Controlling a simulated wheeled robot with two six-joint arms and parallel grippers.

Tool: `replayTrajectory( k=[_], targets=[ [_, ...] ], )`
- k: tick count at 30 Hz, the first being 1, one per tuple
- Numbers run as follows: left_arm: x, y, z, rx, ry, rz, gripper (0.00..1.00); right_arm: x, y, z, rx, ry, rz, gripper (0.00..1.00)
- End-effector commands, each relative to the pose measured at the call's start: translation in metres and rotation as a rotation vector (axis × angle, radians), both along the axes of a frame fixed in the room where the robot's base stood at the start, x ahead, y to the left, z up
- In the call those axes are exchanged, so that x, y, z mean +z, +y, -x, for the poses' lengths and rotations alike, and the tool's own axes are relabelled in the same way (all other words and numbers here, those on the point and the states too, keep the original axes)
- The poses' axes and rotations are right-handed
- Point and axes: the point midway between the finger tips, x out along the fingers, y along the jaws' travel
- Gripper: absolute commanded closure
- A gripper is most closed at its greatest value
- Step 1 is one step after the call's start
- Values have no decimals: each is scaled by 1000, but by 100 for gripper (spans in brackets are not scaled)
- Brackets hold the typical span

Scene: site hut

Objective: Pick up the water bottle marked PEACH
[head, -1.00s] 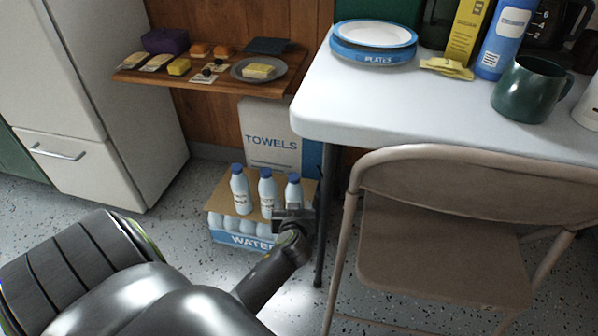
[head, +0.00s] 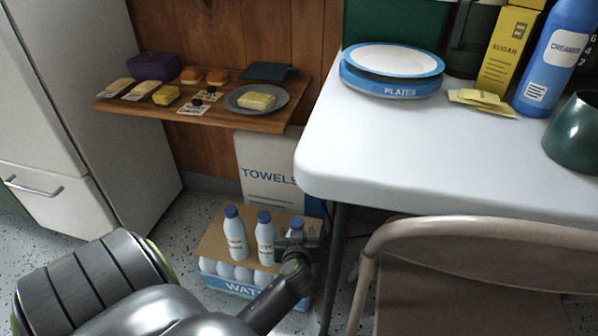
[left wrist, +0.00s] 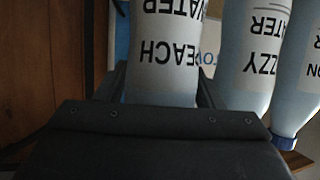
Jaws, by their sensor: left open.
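The PEACH water bottle (left wrist: 165,55) fills the middle of the left wrist view, its label upside down there. In the head view it is the rightmost bottle (head: 297,224), mostly hidden behind my left gripper (head: 297,243), with its blue cap showing. In the left wrist view the fingers of my left gripper (left wrist: 160,90) are open, one on each side of the bottle. I cannot tell whether they touch it. The bottle stands upright on the WATER case. My right gripper is in neither view.
Two more bottles, one marked FIZZY (left wrist: 262,60), stand left of it in the head view on the WATER case (head: 228,284). A TOWELS box (head: 268,172) is behind. A wooden shelf (head: 215,117) hangs above left; a white table (head: 420,150) and folding chair (head: 470,240) are right.

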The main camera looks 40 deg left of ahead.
Motion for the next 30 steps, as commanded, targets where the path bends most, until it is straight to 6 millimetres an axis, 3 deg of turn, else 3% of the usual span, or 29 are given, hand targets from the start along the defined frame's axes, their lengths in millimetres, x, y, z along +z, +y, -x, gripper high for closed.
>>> replayTrajectory(
  k=[3,14,23,30],
  targets=[
    [1,0,0,0,0,0,38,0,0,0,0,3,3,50],
    [1,0,0,0,0,0,85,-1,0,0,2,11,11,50],
    [7,0,-1,-2,-3,-1,87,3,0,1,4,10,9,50],
    [48,0,-1,-1,-6,-2,87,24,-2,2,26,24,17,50]
  ],
)
